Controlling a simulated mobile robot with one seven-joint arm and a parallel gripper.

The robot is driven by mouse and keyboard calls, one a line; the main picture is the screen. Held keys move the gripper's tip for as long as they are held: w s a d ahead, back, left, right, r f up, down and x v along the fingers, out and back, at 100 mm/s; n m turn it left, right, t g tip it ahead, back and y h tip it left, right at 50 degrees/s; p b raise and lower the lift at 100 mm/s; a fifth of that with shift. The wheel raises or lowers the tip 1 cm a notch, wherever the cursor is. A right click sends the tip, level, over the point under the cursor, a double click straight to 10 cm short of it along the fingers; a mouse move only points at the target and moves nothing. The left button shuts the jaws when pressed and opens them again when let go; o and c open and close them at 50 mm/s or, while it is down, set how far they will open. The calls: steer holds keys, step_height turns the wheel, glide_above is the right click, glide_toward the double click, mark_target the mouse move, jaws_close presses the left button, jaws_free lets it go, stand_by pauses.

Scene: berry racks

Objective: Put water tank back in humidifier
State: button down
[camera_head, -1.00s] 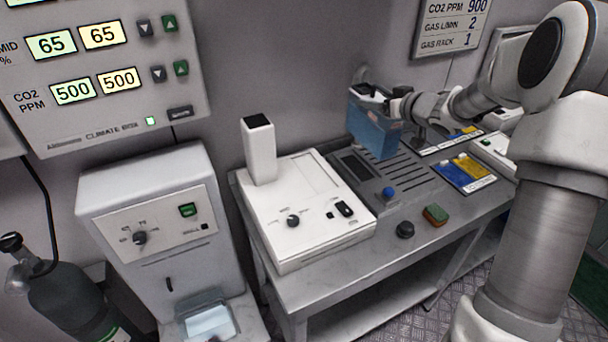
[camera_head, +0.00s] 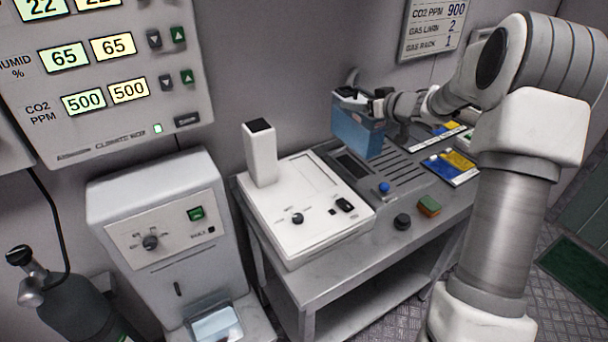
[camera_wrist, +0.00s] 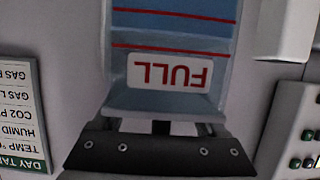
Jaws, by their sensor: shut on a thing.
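The water tank (camera_head: 357,132) is a blue see-through box with a dark top. My gripper (camera_head: 379,106) is shut on it at its upper right, holding it above the back of the bench. In the wrist view the tank (camera_wrist: 172,98) shows red lines and an upside-down FULL label, close beyond my gripper (camera_wrist: 162,127). A white unit (camera_head: 310,225) with an upright column stands on the bench, left of the tank. A grey slotted unit (camera_head: 400,168) lies below and right of the tank. I cannot tell for sure which unit is the humidifier.
A tall white cabinet (camera_head: 160,215) with a water-holding tray at its foot stands left of the bench. A green-brown sponge (camera_head: 429,206) and black knob (camera_head: 402,221) lie near the bench front (camera_head: 350,258). Blue and yellow cards (camera_head: 450,166) lie at right. A gas cylinder stands far left.

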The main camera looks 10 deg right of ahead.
steer(key=shift+a+r, duration=0.1)
steer(key=shift+r, duration=0.1)
steer(key=w+a+f+b, duration=0.1)
steer(key=a+f+b, duration=0.4)
steer(key=a+f, duration=0.6)
steer(key=shift+w+a+b, duration=0.3)
steer(key=shift+w+a, duration=0.05)
steer(key=shift+f, duration=0.1)
steer(key=shift+c, duration=1.9)
jaws_free()
steer(key=shift+s+f, duration=0.1)
steer(key=shift+f, duration=0.15)
steer(key=o, duration=0.4)
steer(key=p+v, duration=0.1)
steer(key=v, duration=1.1)
steer(key=shift+r, duration=0.15)
